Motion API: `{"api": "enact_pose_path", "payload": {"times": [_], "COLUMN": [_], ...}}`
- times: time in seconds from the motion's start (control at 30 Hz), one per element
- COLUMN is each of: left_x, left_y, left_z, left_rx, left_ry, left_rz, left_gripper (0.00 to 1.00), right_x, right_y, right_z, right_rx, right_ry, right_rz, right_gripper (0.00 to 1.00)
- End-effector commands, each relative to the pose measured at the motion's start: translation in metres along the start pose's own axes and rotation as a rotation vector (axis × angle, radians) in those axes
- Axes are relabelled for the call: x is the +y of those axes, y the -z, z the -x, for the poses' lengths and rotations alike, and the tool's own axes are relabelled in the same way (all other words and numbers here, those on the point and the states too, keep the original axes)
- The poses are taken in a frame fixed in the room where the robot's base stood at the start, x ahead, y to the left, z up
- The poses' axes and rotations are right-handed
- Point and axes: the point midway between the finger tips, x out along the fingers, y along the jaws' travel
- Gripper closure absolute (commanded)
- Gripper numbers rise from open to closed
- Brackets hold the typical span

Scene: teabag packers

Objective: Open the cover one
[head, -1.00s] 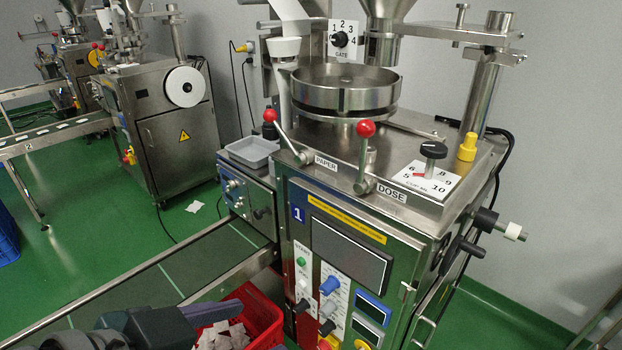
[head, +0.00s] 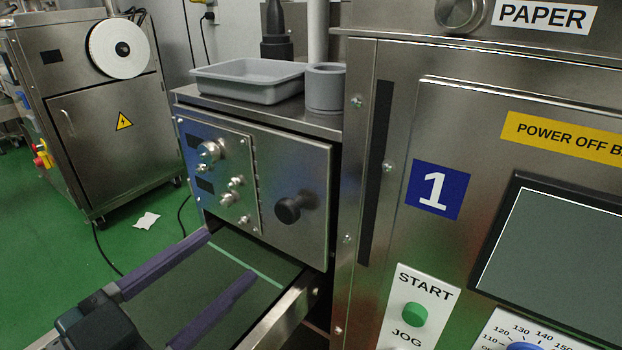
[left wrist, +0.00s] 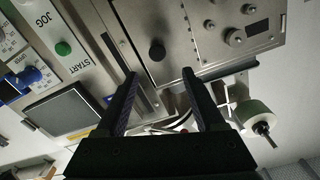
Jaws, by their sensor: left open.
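The cover (head: 302,168) is a steel panel on the front of the side box of machine 1, with a round black knob (head: 289,208). It looks shut flush, with a hinge line along its left edge. My left gripper (head: 230,254) is open and empty, below and left of the knob in the head view, over the conveyor. In the left wrist view the cover (left wrist: 172,18) and its knob (left wrist: 157,52) show upside down, just beyond the two fingertips (left wrist: 159,75). The fingers appear apart from the knob. My right gripper is not in view.
Steel fittings (head: 208,151) stick out left of the cover. A grey tray (head: 248,82) and a grey cup (head: 326,88) stand on the box. The dark conveyor (head: 225,275) with its metal rail runs below. Machine 1's control panel, with green START button (head: 415,314), is at right.

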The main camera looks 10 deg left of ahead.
Motion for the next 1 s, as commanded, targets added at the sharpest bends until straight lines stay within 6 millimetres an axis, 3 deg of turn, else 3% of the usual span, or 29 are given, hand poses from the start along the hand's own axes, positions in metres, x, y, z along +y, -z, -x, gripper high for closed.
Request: {"api": "enact_pose_path", "payload": {"times": [0.17, 0.4, 0.6, 1.0], "left_x": [-0.001, -0.001, -0.001, -0.001], "left_y": [0.0, -0.001, -0.001, 0.0], "left_z": [-0.018, -0.064, -0.091, -0.099], "left_rx": [0.01, 0.01, 0.006, 0.004], "left_ry": [0.005, 0.004, 0.003, 0.002], "left_rz": [-0.003, -0.002, -0.001, -0.002], "left_gripper": [0.3, 0.3, 0.3, 0.32], "right_x": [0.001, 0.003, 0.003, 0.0], "right_y": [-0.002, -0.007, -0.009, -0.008], "right_z": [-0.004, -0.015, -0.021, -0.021], "right_rx": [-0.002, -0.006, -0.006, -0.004], "right_ry": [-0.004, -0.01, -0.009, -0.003], "right_rz": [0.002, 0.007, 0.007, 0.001], "right_gripper": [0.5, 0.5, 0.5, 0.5]}}
